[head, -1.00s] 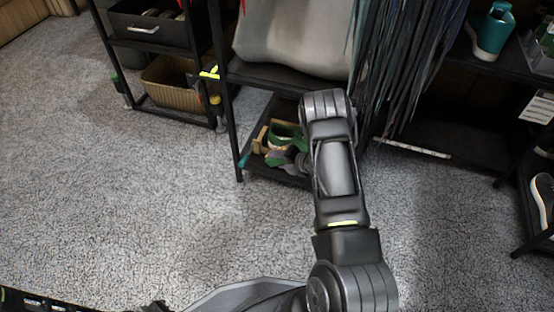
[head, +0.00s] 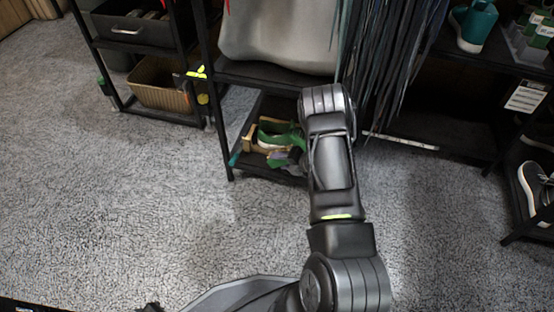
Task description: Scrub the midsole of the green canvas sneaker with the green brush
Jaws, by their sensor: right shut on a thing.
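The green canvas sneaker (head: 283,132) is on the low shelf (head: 262,169) of the black rack, in or against a tan wooden holder (head: 250,136). My right arm reaches down to this shelf from the right. My right gripper (head: 284,161), partly hidden by my own arm, is right at the near side of the sneaker. It is shut on a small green thing, which looks like the green brush (head: 277,162). Whether its bristles touch the midsole is too small to tell. My left gripper is not in view.
A large grey bag (head: 278,40) is on the shelf above. Dark laces (head: 385,60) hang just right of my arm. A woven basket (head: 160,85) is in the left rack. A teal shoe (head: 474,25) and a dark sneaker (head: 535,190) are at right. The grey carpet is clear.

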